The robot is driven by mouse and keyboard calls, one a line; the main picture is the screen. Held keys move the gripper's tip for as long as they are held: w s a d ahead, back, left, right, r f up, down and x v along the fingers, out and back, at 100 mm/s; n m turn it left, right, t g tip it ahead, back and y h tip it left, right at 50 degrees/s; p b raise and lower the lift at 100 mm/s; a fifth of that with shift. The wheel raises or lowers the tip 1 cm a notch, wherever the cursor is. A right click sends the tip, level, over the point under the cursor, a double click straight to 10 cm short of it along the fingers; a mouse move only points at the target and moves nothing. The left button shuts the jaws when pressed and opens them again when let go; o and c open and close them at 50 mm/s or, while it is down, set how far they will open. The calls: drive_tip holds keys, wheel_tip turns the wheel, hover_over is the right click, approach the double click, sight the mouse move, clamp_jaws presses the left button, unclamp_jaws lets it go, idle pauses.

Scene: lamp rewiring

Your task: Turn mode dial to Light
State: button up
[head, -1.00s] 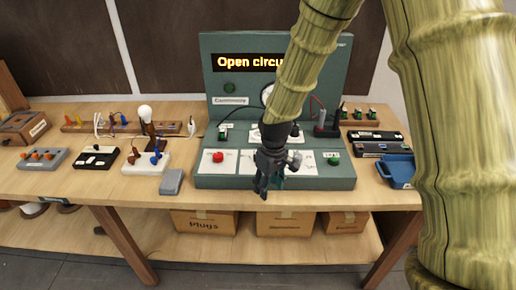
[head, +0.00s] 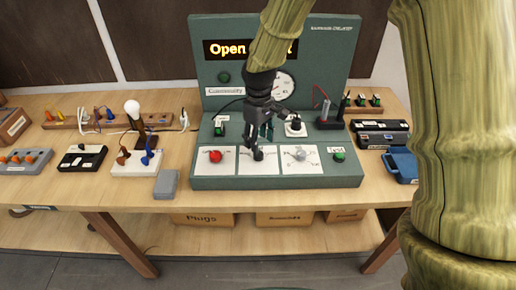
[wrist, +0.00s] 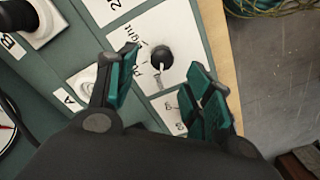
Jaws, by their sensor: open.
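In the wrist view the mode dial (wrist: 161,58) is a round black knob on a white plate, with the word "Light" printed beside it. It lies just beyond the fingertips, roughly between their lines. My gripper (wrist: 168,88) is open, with teal pads and nothing between them. In the head view my gripper (head: 268,138) hangs over the middle white plate of the green test panel (head: 210,182). The dial is hidden behind it there. I cannot tell whether a finger touches the panel. The display (head: 228,48) is partly covered by my arm and shows "Open".
A red knob (head: 215,156) is left of my gripper, a grey knob (head: 300,154) and green button (head: 339,156) right. A black knob (head: 295,126) is behind. A lamp (head: 133,108) stands left, a blue bin (head: 400,166) right. The table front (head: 200,200) is clear.

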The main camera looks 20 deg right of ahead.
sight(259, 154)
drive_tip(key=f, duration=0.1)
drive_tip(key=f+p, duration=0.1)
drive_tip(key=f, duration=0.1)
drive_tip(key=shift+s+a+f, duration=0.1)
drive_tip(key=shift+s+f, duration=0.1)
drive_tip(key=shift+f, duration=1)
drive_tip(key=c, duration=1)
